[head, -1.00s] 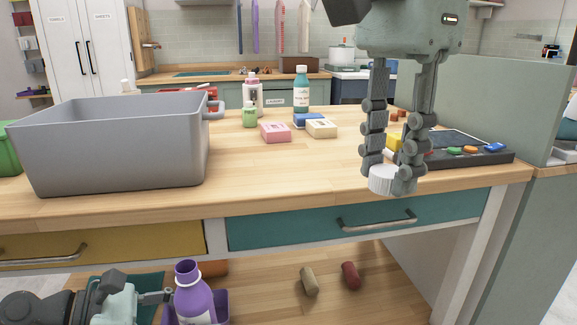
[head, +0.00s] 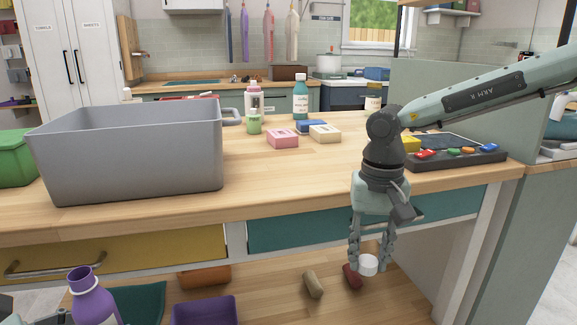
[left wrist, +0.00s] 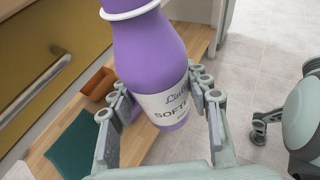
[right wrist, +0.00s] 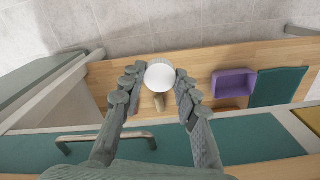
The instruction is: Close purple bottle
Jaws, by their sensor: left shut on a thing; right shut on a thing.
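The purple bottle (head: 93,299) stands near upright at the lower left of the head view, with its neck open and no cap on it. My left gripper (left wrist: 160,108) is shut around its body, over the white label, in the left wrist view; in the head view that gripper is mostly out of frame. My right gripper (head: 371,262) points down in front of the teal drawer and is shut on a white cap (head: 368,265). The cap (right wrist: 160,76) sits between the fingertips in the right wrist view. The cap and bottle are well apart.
A grey bin (head: 130,160) stands on the wooden counter (head: 300,185), above a yellow drawer (head: 120,255) and a teal drawer (head: 300,232). On the lower shelf are a purple tray (head: 205,312) and two small rolls (head: 314,284). Space between the grippers is open.

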